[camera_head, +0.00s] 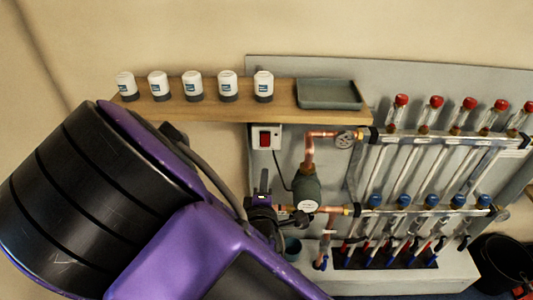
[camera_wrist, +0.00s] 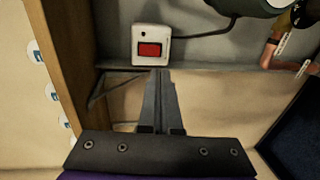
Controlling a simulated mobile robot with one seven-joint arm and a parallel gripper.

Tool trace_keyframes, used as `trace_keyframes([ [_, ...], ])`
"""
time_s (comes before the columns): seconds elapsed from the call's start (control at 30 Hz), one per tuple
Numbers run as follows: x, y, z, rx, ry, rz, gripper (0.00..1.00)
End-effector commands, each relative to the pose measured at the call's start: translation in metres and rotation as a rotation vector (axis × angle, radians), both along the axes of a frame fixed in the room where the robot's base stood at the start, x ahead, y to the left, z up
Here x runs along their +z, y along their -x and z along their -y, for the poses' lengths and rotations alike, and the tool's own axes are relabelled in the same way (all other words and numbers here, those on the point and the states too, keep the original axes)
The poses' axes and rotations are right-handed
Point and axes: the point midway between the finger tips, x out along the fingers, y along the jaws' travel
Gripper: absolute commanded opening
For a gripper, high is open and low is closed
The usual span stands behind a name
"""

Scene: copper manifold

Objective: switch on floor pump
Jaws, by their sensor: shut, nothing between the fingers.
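The pump switch (camera_head: 266,138) is a white wall box with a red rocker, under the wooden shelf in the head view. It also shows in the wrist view (camera_wrist: 150,48), with the red rocker facing the camera and a small dark dot above it. My gripper (camera_wrist: 160,72) is shut and empty, its fingertips just below the red rocker in that picture; I cannot tell whether they touch the box. In the head view my gripper (camera_head: 263,180) shows dark below the switch. The green pump body (camera_head: 308,188) sits right of it on copper pipe.
A wooden shelf (camera_head: 190,108) above holds several white-capped jars and a grey tray (camera_head: 329,94). To the right is the manifold (camera_head: 440,140) with red-capped flow meters and blue valves. A black bucket (camera_head: 503,264) stands at lower right. A cable runs from the switch.

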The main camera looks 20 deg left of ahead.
Motion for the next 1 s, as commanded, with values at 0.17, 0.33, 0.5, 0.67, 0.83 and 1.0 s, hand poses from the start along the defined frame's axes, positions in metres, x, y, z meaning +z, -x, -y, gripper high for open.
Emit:
trace_keyframes([
  [0.17, -0.007, -0.038, -0.008, -0.003, -0.001, 0.003, 0.0],
  [0.33, -0.013, -0.072, -0.017, -0.001, 0.0, 0.002, 0.0],
  [0.5, -0.016, -0.098, -0.022, -0.001, 0.0, 0.002, 0.0],
  [0.67, -0.018, -0.109, -0.026, 0.001, 0.001, 0.001, 0.0],
  [0.83, -0.018, -0.112, -0.027, 0.001, 0.001, 0.001, 0.0],
  [1.0, -0.018, -0.112, -0.027, 0.001, 0.001, 0.001, 0.0],
])
